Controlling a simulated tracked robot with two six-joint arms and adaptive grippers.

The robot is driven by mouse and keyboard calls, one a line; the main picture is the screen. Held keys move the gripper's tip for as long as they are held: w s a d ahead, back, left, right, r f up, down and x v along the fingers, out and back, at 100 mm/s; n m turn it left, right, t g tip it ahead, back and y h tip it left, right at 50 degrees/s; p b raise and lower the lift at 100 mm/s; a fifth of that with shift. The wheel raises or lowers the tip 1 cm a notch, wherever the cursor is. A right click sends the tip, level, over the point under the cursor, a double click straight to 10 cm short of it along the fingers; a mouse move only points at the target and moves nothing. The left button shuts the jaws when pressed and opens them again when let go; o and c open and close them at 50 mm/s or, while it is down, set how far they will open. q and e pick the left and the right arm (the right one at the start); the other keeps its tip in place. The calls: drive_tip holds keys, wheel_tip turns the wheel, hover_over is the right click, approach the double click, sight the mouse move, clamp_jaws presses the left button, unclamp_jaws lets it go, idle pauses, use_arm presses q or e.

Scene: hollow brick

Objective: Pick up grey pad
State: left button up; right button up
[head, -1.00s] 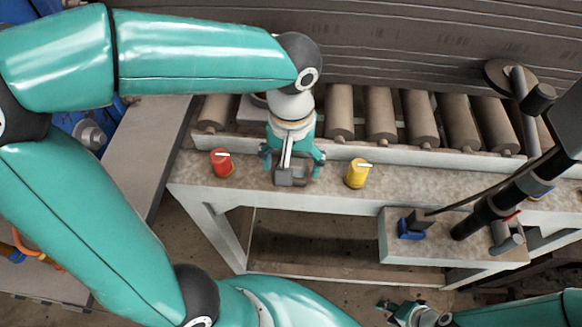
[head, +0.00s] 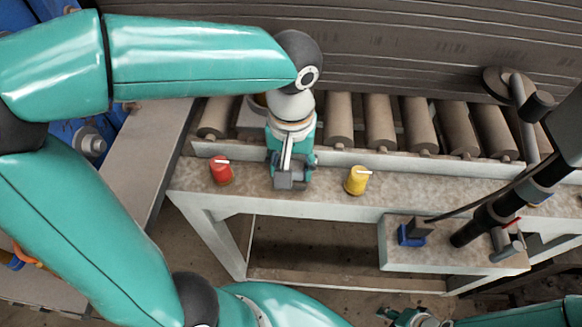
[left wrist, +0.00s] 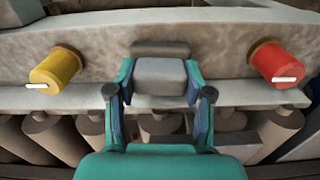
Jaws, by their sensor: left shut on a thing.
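The grey pad (left wrist: 161,77) is a small block between the fingers of my left gripper (left wrist: 160,88) in the left wrist view. The fingers are shut on it from both sides. In the head view my left gripper (head: 291,178) is over the bench ledge, and the grey pad (head: 290,181) shows at its tip. I cannot tell whether the pad still touches the ledge. My right gripper (head: 412,317) shows only in part at the bottom edge, and its fingers cannot be made out.
A red knob (head: 221,171) stands left of my left gripper and a yellow knob (head: 356,180) right of it, both on the ledge (head: 420,189). Conveyor rollers (head: 378,121) lie behind. A blue holder (head: 411,235) sits on a lower shelf at the right.

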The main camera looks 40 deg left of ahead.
sight(291, 165)
use_arm(q)
wheel_tip(291, 165, up, 19)
drive_tip(key=p, duration=0.1)
drive_tip(key=shift+p, duration=0.4)
drive_tip(key=shift+f, duration=0.15)
drive_tip(key=o, duration=0.4)
drive_tip(key=shift+c, duration=1.3)
drive_tip(key=shift+f, duration=0.1)
